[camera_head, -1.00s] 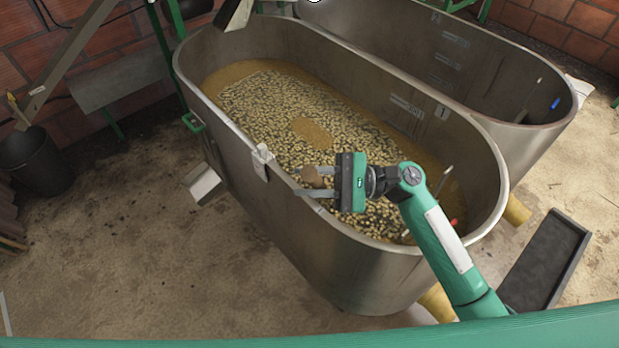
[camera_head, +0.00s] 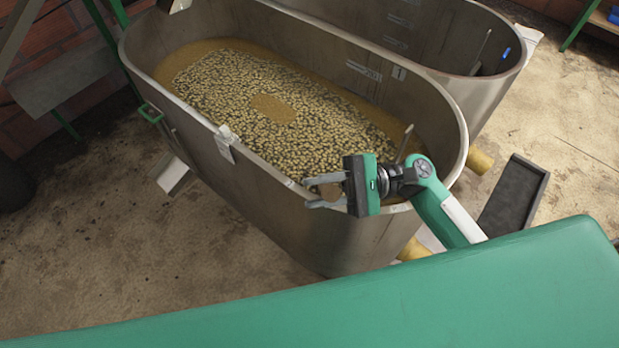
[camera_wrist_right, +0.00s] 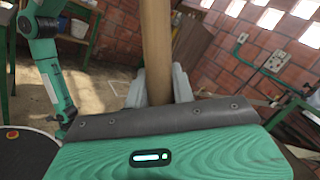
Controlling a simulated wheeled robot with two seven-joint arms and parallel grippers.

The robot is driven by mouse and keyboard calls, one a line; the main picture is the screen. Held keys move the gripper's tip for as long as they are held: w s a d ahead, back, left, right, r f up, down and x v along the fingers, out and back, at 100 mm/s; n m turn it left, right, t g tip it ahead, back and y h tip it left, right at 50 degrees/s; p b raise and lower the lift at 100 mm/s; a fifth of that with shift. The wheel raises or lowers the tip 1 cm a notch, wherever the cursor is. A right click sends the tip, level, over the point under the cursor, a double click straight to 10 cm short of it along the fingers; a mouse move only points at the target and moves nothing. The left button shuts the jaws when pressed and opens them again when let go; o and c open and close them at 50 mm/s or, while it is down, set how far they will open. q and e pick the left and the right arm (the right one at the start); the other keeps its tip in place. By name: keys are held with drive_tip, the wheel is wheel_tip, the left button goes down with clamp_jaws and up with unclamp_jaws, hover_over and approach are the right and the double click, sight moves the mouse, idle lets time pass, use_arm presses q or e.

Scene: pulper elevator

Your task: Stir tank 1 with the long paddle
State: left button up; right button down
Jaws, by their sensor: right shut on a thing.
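Tank 1 (camera_head: 290,215) is the near long metal tank, with a "1" label on its far inner wall. Pale beans (camera_head: 290,115) float in its brownish liquid. My right gripper (camera_head: 312,192) is over the tank's near rim, towards the right end. It is shut on the paddle's wooden handle (camera_head: 328,190), seen almost end-on. In the right wrist view the handle (camera_wrist_right: 156,35) rises between the two grey fingers (camera_wrist_right: 158,85). The paddle's lower end is hidden. My left gripper is not in view.
A second metal tank (camera_head: 490,95) stands behind. A bracket (camera_head: 225,142) hangs on tank 1's near rim. A thin rod (camera_head: 405,143) sticks up inside its right end. Yellow pipe ends (camera_head: 479,161) and a dark tray (camera_head: 513,200) lie right. The floor at left front is largely clear.

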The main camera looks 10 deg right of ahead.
drive_tip(key=w+a+b, duration=0.3)
drive_tip(key=w+a, duration=0.9)
drive_tip(key=w, duration=0.4)
drive_tip(key=shift+w+a, duration=0.35)
drive_tip(key=s+d+p, duration=0.1)
drive_tip(key=s+d, duration=0.3)
drive_tip(key=s, duration=0.1)
drive_tip(key=s+d+p, duration=0.2)
drive_tip(key=s+d, duration=0.2)
drive_tip(key=s, duration=0.2)
drive_tip(key=s+d+p, duration=0.1)
drive_tip(key=s+d, duration=0.3)
drive_tip(key=s, duration=0.1)
drive_tip(key=shift+s+d+p, duration=0.4)
drive_tip(key=shift+w, duration=0.1)
